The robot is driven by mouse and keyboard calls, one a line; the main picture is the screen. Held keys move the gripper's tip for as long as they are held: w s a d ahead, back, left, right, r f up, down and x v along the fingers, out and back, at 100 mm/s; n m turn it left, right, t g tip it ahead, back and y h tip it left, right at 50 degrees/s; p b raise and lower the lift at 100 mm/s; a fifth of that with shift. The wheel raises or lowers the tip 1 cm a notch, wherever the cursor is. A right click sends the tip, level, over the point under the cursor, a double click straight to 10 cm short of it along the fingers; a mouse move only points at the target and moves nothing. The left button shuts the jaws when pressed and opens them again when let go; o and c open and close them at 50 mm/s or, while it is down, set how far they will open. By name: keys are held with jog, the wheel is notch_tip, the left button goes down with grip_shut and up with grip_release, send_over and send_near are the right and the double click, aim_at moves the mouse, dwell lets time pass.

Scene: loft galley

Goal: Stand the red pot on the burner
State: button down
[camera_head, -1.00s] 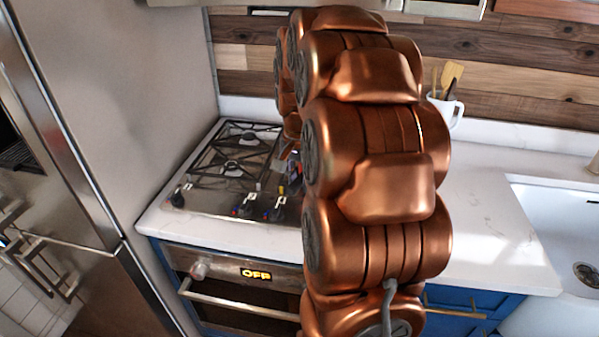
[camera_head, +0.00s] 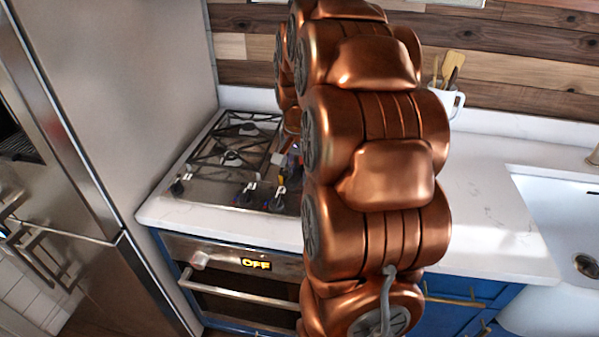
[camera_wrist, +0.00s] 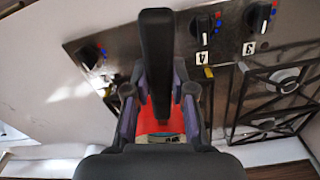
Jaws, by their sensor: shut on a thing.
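The red pot (camera_wrist: 160,124) shows in the wrist view as a red patch between and behind my gripper's fingers, with a long black handle (camera_wrist: 157,55). My gripper (camera_wrist: 159,90) is shut on the handle. Most of the pot is hidden by the gripper, so I cannot tell whether it touches anything beneath. The gas hob has a burner (camera_wrist: 285,77) at the right of the wrist view, under a black grate. In the head view a burner (camera_head: 232,157) shows bare at the left of the hob; my arm covers the hob's right part and nearly all of the gripper.
Control knobs (camera_head: 248,193) line the hob's front edge. An oven (camera_head: 238,285) below displays OFF. A steel fridge (camera_head: 75,150) stands left. A white mug of wooden utensils (camera_head: 446,98) stands back right. The counter (camera_head: 485,220) right of my arm is clear up to the sink (camera_head: 560,225).

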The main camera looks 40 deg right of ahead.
jog(key=shift+f+b, duration=0.45)
jog(key=shift+f, duration=0.4)
dwell(0.6)
jog(key=c, duration=0.9)
grip_release()
jog(key=shift+r, duration=0.15)
notch_tip(320, 180, up, 12)
jog(key=shift+a+f, duration=0.1)
